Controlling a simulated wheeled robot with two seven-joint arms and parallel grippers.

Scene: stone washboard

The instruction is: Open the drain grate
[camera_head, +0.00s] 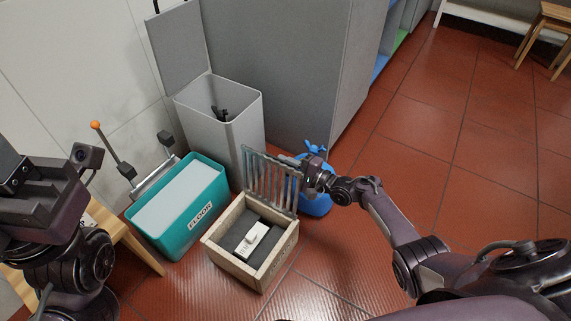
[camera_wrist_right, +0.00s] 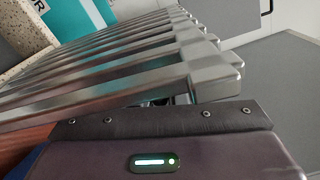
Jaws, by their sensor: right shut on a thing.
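The metal drain grate (camera_head: 268,181) stands raised, close to upright, along the back edge of the stone basin (camera_head: 227,266). The basin's opening is uncovered, and a small white block (camera_head: 252,240) sits inside on a dark bottom. My right gripper (camera_head: 303,166) is at the grate's upper right corner and is shut on its edge. In the right wrist view the grate's bars (camera_wrist_right: 110,72) fill the upper left, with the bar ends close above the gripper's dark finger (camera_wrist_right: 165,118). My left arm is at the left of the head view; its fingertips cannot be made out clearly.
A teal bucket (camera_head: 172,243) marked FLOOR with a mop wringer stands left of the basin. A grey bin (camera_head: 247,117) with its lid up stands behind. A blue object (camera_head: 320,202) is right behind the grate. A wooden stool (camera_head: 137,247) is at left.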

